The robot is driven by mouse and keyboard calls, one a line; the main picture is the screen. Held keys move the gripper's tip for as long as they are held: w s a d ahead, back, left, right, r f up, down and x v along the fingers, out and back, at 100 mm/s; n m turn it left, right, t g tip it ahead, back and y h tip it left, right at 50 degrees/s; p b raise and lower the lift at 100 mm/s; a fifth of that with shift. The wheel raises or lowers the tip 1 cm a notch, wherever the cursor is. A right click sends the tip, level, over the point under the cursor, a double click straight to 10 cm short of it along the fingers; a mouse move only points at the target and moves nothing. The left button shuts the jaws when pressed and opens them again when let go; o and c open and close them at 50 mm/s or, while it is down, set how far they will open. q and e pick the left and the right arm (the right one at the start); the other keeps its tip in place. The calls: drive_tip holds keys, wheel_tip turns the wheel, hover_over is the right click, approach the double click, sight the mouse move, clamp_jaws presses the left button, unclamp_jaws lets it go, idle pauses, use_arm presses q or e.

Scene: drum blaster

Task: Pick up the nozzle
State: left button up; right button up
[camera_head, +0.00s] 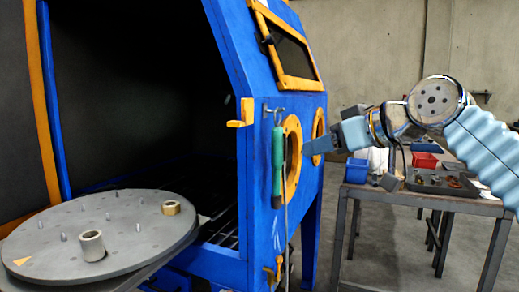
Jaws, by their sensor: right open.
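A green-handled piece (278,160), which looks like the nozzle, hangs upright from a hook on the side of the blue blasting cabinet (233,60), with a thin pale hose or cord below it. My right gripper (312,146) reaches in from the right, to the right of the green piece and in front of the cabinet's side. It is open and nothing shows in its jaws. A gap shows between its fingertips and the green piece. My left gripper is out of view.
Orange-ringed arm holes (292,176) are behind the green piece. The open cabinet has a round turntable (130,225) with a grey ring (92,245) and a brass ring (171,208). A workbench (455,204) with a blue bin (357,171) and red bin (426,160) stands at right.

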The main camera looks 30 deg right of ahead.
sight(281, 155)
drive_tip(key=x, duration=0.6)
drive_tip(key=p+x, duration=0.1)
drive_tip(key=x, duration=0.5)
drive_tip(key=shift+w+d+r, duration=0.1)
drive_tip(key=shift+w, duration=0.35)
clamp_jaws()
drive_tip(key=shift+r, duration=0.2)
